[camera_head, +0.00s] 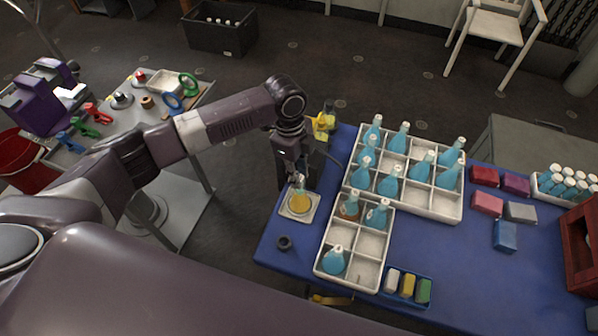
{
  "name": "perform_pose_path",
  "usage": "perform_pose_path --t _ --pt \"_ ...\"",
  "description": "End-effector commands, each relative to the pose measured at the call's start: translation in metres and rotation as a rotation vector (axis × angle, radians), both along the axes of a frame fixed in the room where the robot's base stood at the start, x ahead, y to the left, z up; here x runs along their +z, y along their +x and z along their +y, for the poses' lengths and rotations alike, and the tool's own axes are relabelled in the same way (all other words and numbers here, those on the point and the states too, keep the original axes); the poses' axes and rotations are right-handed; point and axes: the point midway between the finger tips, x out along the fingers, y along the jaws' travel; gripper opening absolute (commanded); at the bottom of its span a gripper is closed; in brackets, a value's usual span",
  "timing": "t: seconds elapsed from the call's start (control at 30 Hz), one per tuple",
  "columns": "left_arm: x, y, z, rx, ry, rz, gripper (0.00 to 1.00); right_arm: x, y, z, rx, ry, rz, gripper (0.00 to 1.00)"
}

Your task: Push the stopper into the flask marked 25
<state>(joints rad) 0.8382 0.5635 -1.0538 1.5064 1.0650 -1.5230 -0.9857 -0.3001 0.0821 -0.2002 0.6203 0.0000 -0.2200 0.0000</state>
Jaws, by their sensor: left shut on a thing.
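A flask with yellow liquid (300,203) stands upright on a pale square plate (288,213) near the left edge of the blue table. My left gripper (299,178) points down at the top of this flask. It is shut on a small pale stopper at the flask's mouth; the fingers partly hide it, so I cannot tell how deep it sits. The mark on the flask is too small to read. Blue-filled flasks (391,182) stand in the white divided tray (438,207). My right gripper is out of view.
A smaller white tray (367,272) holds more flasks, one with brown liquid. A dark ring (284,242) lies near the plate. Coloured blocks (487,204) and a rack of white-capped tubes (567,186) are at right. A side table (177,130) stands left.

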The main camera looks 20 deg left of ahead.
Motion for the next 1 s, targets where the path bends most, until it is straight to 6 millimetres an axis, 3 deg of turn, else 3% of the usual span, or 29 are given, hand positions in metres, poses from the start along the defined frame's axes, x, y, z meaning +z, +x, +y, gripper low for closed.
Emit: perform_pose_path --t 1.0 --pt "-0.014 0.000 0.000 0.000 0.000 0.000 0.06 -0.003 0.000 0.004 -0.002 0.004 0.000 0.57"
